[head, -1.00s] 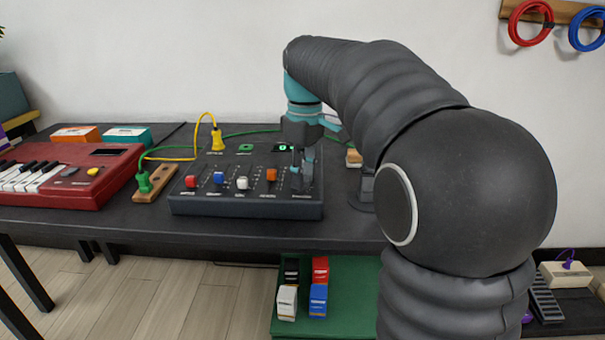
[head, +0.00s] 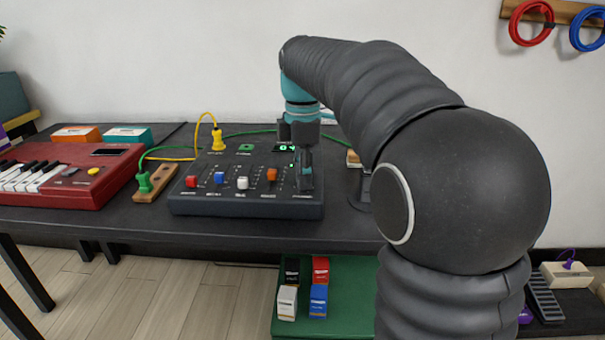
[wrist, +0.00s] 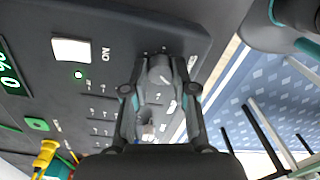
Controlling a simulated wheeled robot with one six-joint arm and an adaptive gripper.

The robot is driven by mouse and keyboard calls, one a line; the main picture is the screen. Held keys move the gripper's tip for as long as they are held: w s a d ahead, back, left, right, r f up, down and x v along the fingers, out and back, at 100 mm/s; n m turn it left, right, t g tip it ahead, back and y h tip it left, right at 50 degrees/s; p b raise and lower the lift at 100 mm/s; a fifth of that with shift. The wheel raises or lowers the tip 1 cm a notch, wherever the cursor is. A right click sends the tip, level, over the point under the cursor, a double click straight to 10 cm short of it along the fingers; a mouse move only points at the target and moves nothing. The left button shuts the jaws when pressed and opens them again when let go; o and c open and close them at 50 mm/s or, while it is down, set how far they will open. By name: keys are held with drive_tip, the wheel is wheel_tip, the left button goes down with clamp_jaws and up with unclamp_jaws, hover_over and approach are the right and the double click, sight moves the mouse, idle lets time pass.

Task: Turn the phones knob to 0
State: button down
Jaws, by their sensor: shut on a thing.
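The dark mixer (head: 245,205) lies on the black table, with a row of coloured fader caps along its front. My gripper (head: 306,185) points down at the mixer's right end. In the wrist view my gripper (wrist: 160,95) has its two fingers closed around a grey knob (wrist: 160,74) near the panel's edge. This appears to be the phones knob; its label is too small to read. In the head view the fingers hide it.
A yellow plug (head: 218,140) stands in the mixer's back left, its cable running left. A green plug (head: 144,183) stands in a wooden block beside the mixer. A red keyboard (head: 75,178) lies at left. A white switch (wrist: 71,50) sits near the gripper.

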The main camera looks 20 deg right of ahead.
drive_tip(key=shift+n, duration=0.6)
drive_tip(key=c, duration=0.9)
unclamp_jaws()
drive_tip(key=shift+f, duration=0.1)
drive_tip(key=r, duration=1.2)
drive_tip(key=shift+w, duration=0.25)
drive_tip(key=shift+s, duration=0.1)
